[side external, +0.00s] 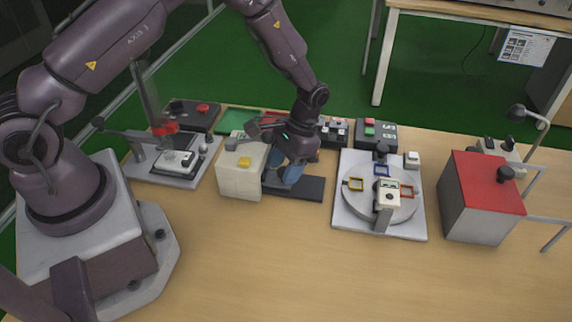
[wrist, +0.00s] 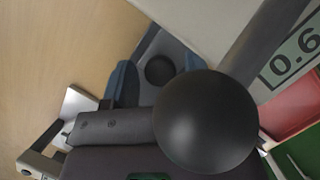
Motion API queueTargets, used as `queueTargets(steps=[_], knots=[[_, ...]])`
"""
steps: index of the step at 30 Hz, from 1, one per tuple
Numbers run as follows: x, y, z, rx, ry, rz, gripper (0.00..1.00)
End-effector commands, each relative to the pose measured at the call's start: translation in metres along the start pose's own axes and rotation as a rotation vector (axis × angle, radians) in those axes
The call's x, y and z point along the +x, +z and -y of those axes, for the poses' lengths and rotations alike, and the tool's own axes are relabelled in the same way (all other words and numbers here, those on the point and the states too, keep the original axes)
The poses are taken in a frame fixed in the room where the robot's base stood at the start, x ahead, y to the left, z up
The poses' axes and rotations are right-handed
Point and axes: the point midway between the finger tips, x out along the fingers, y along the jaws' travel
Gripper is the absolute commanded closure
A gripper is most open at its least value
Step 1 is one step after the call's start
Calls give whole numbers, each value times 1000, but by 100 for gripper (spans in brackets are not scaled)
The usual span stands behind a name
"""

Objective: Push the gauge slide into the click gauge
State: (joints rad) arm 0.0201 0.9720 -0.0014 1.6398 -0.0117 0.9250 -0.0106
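My gripper (wrist: 160,74) points down with two blue fingertips spread apart. In the wrist view a small dark round knob (wrist: 159,70) on a grey strip, which looks like the gauge slide, shows between the fingertips, with gaps on both sides. In the side view my gripper (side external: 282,172) is right beside a cream box, probably the click gauge (side external: 238,183), above a dark base plate (side external: 310,188). A display reading 0.6 (wrist: 292,62) shows in the wrist view. A large black ball (wrist: 205,120) blocks part of that view. Whether the fingers touch the knob is unclear.
A round turntable on a white plate (side external: 342,222) stands to the right, then a red-topped box (side external: 486,185). A grey fixture (side external: 178,162) stands left. Small switch boxes (side external: 375,133) line the back. The front table (side external: 300,270) is clear.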

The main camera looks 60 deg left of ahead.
Motion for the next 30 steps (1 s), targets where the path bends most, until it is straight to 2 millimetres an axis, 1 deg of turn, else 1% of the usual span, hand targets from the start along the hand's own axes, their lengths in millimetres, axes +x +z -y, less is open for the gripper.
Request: queueTargets(steps=[1, 5, 11, 14, 21, 30], knots=[[1, 1, 6, -6, -7, 4, 42], [1, 0, 6, -6, -8, 3, 42], [-1, -5, 1, -5, -8, 0, 42], [-4, -14, -10, -2, -8, -1, 42], [-17, -45, -45, 0, -4, -4, 42], [-79, -45, -45, -3, -2, -8, 42]])
